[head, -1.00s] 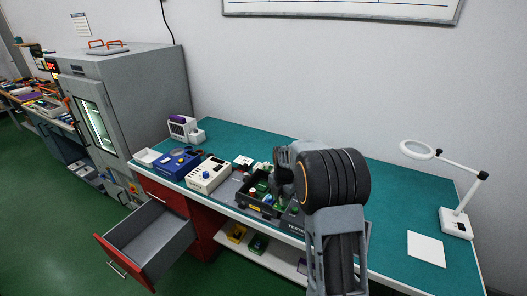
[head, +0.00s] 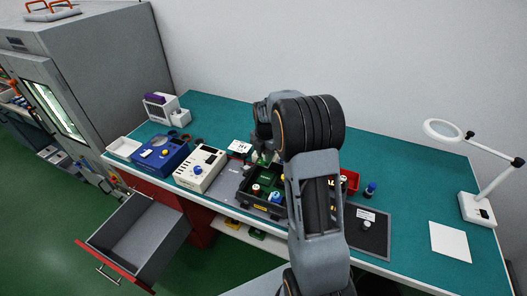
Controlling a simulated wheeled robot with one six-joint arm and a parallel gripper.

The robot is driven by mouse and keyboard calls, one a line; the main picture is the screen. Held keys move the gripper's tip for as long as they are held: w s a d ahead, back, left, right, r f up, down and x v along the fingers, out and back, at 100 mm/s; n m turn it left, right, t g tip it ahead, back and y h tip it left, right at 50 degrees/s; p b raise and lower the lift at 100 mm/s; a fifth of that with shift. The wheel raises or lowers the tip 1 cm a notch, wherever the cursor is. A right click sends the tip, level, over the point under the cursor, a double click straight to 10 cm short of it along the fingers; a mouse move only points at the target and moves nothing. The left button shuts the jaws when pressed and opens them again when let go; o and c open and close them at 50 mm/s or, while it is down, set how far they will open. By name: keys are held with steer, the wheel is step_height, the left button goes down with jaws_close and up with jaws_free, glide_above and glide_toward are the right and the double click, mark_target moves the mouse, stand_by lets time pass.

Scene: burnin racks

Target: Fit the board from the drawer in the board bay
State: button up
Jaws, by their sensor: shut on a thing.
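My gripper (head: 263,148) is over the back of the black tester tray (head: 241,197) on the bench. It is shut on a small green board (head: 265,158), which shows just below the fingers; my arm hides part of it. I cannot tell whether the board touches the tray's bay. Another green part (head: 262,180) shows inside the tray. The red-fronted drawer (head: 112,268) stands pulled out at the left below the bench, and its grey inside (head: 140,228) looks empty.
A cream instrument (head: 201,168) and a blue box (head: 161,155) stand left of the tray. A dark mat (head: 371,245) and a magnifier lamp (head: 480,208) are at the right. A grey oven cabinet (head: 100,70) stands at far left.

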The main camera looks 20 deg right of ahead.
steer(key=shift+f+b, duration=2.85)
steer(key=shift+f, duration=1.4)
steer(key=shift+f+b, duration=0.45)
steer(key=shift+f, duration=0.05)
steer(key=o, duration=1)
steer(key=shift+r, duration=0.2)
steer(key=shift+r+p, duration=1.75)
steer(key=shift+r, duration=0.6)
steer(key=shift+r, duration=0.1)
steer(key=shift+r+p, duration=1.35)
steer(key=shift+r, duration=0.55)
